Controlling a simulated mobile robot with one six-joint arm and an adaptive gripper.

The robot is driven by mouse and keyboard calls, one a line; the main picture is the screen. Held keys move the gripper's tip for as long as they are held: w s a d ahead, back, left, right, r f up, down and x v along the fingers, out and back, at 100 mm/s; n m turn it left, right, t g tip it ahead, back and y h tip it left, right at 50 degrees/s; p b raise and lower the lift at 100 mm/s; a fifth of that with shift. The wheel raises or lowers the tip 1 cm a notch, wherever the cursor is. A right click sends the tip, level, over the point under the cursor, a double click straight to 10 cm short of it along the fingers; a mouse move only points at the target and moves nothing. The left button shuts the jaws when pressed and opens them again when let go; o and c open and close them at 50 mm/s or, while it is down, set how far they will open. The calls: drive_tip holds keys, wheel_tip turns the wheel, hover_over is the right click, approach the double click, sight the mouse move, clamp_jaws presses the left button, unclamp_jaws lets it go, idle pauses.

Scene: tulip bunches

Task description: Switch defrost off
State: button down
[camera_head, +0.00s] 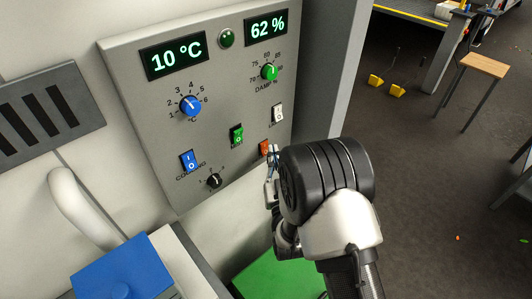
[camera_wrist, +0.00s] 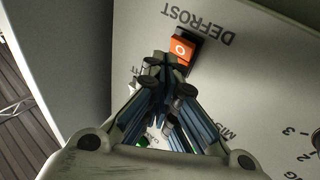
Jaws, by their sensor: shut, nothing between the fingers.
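The orange defrost rocker switch (camera_head: 264,148) sits low on the right side of the grey control panel (camera_head: 140,95). In the wrist view the orange switch (camera_wrist: 181,50) shows an "O" mark, in a black frame beside the upside-down word DEFROST. I cannot tell for sure which way it is tipped. My gripper (camera_head: 271,152) is shut and empty, its tips right by the switch. In the wrist view my gripper's closed fingertips (camera_wrist: 166,64) lie just below the switch in the picture. Whether they touch it is unclear.
Nearby are a green switch (camera_head: 237,135), a white switch (camera_head: 278,112), a blue switch (camera_head: 189,160) and a black knob (camera_head: 214,181). Above are a blue dial (camera_head: 190,105), a green dial (camera_head: 269,72) and displays reading 10 °C and 62 %.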

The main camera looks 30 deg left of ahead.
idle(0.3)
drive_tip(key=shift+w+a+f+b, duration=0.1)
drive_tip(key=shift+a+f+b, duration=0.1)
drive_tip(key=shift+a+b, duration=0.3)
drive_tip(key=shift+w+a+f, duration=0.1)
drive_tip(key=shift+a, duration=0.15)
idle(0.6)
drive_tip(key=shift+d, duration=0.1)
drive_tip(key=shift+s+d+r, duration=0.2)
drive_tip(key=shift+d+r, duration=0.1)
drive_tip(key=shift+d, duration=0.35)
drive_tip(key=d, duration=0.1)
drive_tip(key=s+d+r, duration=0.1)
drive_tip(key=d, duration=0.1)
drive_tip(key=d+r, duration=0.1)
drive_tip(key=shift+s+d, duration=0.15)
drive_tip(key=shift+d, duration=0.1)
idle(0.4)
